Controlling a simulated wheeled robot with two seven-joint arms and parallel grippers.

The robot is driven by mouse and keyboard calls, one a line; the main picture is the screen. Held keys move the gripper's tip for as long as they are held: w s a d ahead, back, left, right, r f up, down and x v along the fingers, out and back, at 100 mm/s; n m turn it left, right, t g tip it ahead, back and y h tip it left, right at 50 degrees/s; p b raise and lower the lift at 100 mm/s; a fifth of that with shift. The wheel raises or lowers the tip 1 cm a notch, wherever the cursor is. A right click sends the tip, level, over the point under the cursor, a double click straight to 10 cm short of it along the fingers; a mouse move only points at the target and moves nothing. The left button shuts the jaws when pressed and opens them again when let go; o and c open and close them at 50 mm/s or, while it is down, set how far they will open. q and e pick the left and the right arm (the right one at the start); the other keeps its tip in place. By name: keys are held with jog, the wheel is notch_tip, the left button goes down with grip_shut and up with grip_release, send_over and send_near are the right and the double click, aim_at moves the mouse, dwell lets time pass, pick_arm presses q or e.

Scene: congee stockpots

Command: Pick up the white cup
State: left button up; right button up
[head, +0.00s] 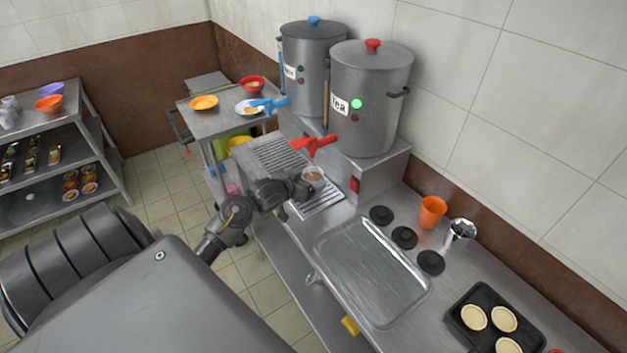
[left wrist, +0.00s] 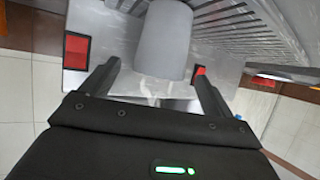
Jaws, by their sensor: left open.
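The white cup (head: 314,174) stands on the slotted drip tray (head: 322,198) below the red tap (head: 313,144) of the tea stockpot (head: 368,98). Brownish liquid shows inside it. My left gripper (head: 301,186) is at the near side of the cup. In the left wrist view the cup (left wrist: 165,38) looks grey. There the left gripper (left wrist: 156,67) is open, with one finger on each side of the cup's near part. The right finger looks closer to the cup; I cannot tell if it touches. My right gripper is not in view.
A second stockpot (head: 313,62) with a blue tap (head: 268,104) stands behind. An orange cup (head: 432,211), black discs and a shallow metal tray (head: 372,270) are on the counter to the right. A cart (head: 214,124) with plates stands beyond.

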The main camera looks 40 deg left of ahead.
aim_at(318, 173)
pick_arm(q)
jog(key=shift+w+f, duration=0.2)
jog(key=shift+w, duration=0.55)
jog(key=p+x, duration=0.1)
jog(key=x, duration=0.2)
jog(key=shift+w+a+f, duration=0.1)
jog(key=shift+w, duration=0.15)
jog(key=shift+w+f+p, duration=0.25)
jog(key=shift+w+p, duration=0.05)
jog(key=shift+w, duration=0.15)
jog(key=c, duration=1.1)
jog(key=shift+a, duration=0.1)
jog(key=shift+c, duration=0.9)
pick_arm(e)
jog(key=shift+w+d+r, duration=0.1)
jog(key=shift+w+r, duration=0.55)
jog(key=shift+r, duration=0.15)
pick_arm(q)
jog(key=shift+r, duration=0.1)
